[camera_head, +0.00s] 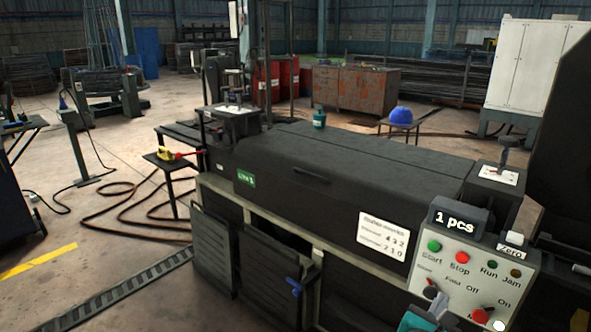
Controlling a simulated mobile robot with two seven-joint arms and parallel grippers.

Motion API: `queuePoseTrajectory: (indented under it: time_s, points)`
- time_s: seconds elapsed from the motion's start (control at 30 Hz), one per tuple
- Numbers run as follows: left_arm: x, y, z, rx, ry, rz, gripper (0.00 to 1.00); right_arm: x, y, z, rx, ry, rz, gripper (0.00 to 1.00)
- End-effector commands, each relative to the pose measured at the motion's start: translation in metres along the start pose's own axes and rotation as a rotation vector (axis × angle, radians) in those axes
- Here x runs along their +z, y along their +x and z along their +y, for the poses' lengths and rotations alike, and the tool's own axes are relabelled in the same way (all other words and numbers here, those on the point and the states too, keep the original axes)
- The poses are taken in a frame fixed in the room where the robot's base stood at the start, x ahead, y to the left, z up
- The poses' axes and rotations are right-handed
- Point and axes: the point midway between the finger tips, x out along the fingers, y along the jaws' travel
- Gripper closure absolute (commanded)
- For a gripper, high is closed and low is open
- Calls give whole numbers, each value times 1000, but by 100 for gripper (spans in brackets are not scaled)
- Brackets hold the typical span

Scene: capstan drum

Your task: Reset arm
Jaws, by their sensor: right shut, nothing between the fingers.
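My right arm shows as a large dark shape along the right edge. My right gripper (552,247) is dark and partly cut off by the frame, beside the control panel (462,262). It is shut with nothing in it, and its fingertips are hard to make out. My left arm and gripper are not in view. The panel has a green Start button (434,246), a red Stop button (462,257), Run and Jam lamps, a Zero key, and knobs below. A display (453,222) above it reads "1 pcs".
A long dark machine housing (300,170) fills the middle, with a white number sheet (383,233) on its front. A blue helmet (401,116) rests on a stool behind. Hoses and a floor grate lie at left.

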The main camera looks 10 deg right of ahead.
Motion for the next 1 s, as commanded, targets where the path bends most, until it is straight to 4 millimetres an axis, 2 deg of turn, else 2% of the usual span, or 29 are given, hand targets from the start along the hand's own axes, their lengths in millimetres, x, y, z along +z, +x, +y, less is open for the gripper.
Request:
queuePoseTrajectory:
  time_s: [0.07,0.17,0.3,0.4,0.53,0.6,0.7,0.83,1.0]
  points:
    - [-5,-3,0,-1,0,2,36,-19,-11,-2,30,122,100,100]
    - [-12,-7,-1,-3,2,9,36,-54,-38,-4,62,401,305,100]
    - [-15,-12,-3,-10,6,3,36,-95,-95,-4,13,919,646,100]
    - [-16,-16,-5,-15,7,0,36,-108,-140,-2,-104,1308,872,100]
    - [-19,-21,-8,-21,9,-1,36,-106,-188,-1,-322,1773,1095,100]
    - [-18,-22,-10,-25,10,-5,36,-100,-206,-1,-443,1977,1174,100]
    - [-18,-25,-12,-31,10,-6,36,-92,-222,-1,-585,2187,1242,100]
    - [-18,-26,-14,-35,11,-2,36,-85,-230,-2,-684,2322,1278,100]
    - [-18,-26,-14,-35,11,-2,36,-85,-231,-2,-691,2332,1280,100]
